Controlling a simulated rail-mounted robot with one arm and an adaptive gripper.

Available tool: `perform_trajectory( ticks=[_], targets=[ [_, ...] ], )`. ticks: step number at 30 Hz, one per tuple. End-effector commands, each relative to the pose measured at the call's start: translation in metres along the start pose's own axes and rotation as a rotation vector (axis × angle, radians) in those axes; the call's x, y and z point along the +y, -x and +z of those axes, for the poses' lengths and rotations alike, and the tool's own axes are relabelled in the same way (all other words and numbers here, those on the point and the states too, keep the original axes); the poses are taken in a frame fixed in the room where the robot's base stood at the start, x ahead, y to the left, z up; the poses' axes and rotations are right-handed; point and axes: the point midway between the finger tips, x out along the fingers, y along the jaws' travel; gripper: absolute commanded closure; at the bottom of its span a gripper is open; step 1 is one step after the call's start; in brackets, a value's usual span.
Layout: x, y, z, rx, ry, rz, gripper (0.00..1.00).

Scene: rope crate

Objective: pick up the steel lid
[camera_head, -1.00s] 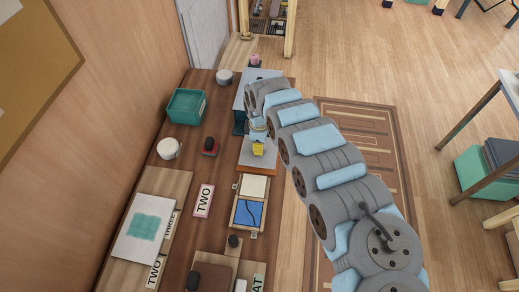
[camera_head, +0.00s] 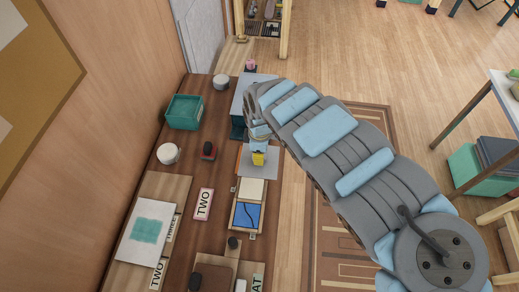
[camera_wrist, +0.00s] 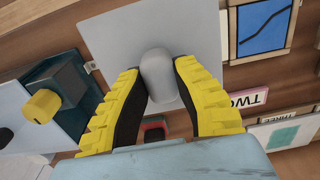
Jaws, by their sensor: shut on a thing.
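The steel lid is a flat light-grey plate with a rounded grey knob. In the wrist view the lid (camera_wrist: 125,35) fills the upper middle, with its knob between my fingers. My gripper (camera_wrist: 158,75) has yellow ribbed fingers with dark inner pads, shut on the knob from both sides. In the head view my gripper (camera_head: 258,159) points down at the lid. I cannot tell how far the plate is from the surface under it.
A dark blue box with a yellow knob (camera_wrist: 43,106) stands close to the lid. A tray with a blue panel (camera_head: 247,215), a TWO card (camera_head: 203,204), a red-and-black item (camera_head: 208,150), a white round pot (camera_head: 168,153) and a teal crate (camera_head: 184,111) share the brown table.

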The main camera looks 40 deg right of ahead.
Motion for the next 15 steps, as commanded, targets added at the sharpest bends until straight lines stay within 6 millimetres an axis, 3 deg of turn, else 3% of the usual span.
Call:
perform_trajectory(
  ticks=[15],
  targets=[
    [-0.035,0.026,0.018,-0.008,-0.009,0.001,1.0]
  ],
)
